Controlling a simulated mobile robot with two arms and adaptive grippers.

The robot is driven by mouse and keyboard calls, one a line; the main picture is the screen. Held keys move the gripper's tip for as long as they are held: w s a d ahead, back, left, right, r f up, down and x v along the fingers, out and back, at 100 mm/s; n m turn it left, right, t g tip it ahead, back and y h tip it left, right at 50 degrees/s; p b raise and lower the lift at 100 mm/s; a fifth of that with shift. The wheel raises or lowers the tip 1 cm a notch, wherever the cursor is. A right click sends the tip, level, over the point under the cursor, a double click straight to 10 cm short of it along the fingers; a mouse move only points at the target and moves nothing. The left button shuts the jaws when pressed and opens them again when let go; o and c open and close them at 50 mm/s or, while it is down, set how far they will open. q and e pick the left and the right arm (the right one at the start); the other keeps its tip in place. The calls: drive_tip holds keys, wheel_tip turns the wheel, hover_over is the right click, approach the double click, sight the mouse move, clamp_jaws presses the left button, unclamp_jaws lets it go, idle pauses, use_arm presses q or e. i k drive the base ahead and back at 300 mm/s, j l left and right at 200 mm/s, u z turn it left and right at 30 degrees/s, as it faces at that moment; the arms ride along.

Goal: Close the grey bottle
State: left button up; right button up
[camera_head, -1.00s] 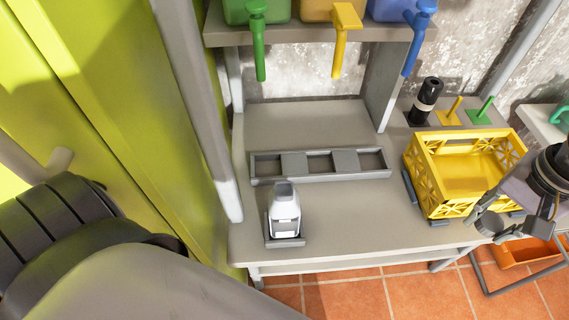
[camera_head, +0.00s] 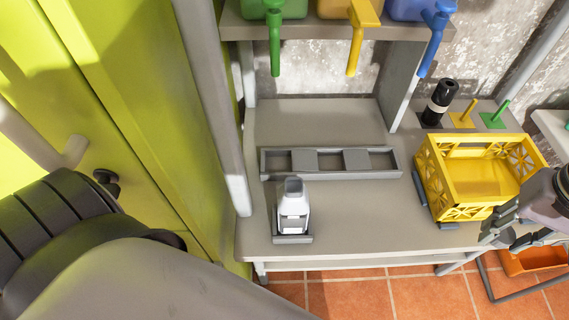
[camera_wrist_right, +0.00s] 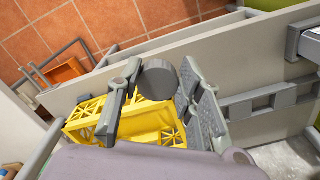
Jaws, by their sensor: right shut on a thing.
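The bottle (camera_head: 293,207), with a pale body and a grey upper part, stands upright in a small grey holder (camera_head: 292,239) near the front left of the workbench. Its mouth is too small to make out. My right gripper (camera_head: 513,232) is at the bench's right front, beside the yellow crate and well to the right of the bottle. In the right wrist view the gripper (camera_wrist_right: 160,85) is shut on a dark grey round cap (camera_wrist_right: 158,80) between its two fingers. A part of the bottle (camera_wrist_right: 313,28) shows at that view's right edge. My left gripper is out of view.
The yellow crate (camera_head: 434,184) stands on the bench (camera_head: 365,220) at the right. A grey slotted rack (camera_head: 330,174) lies behind the bottle. A dark bottle (camera_head: 438,103) stands at the back right. A grey post (camera_head: 212,110) rises left. The bench between bottle and crate is clear.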

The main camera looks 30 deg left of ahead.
sight(293, 205)
drive_tip(key=u, duration=1.6)
drive_tip(key=k+l, duration=0.3)
drive_tip(key=l, duration=0.15)
drive_tip(key=k+l+u, duration=0.1)
drive_tip(key=k+l, duration=0.25)
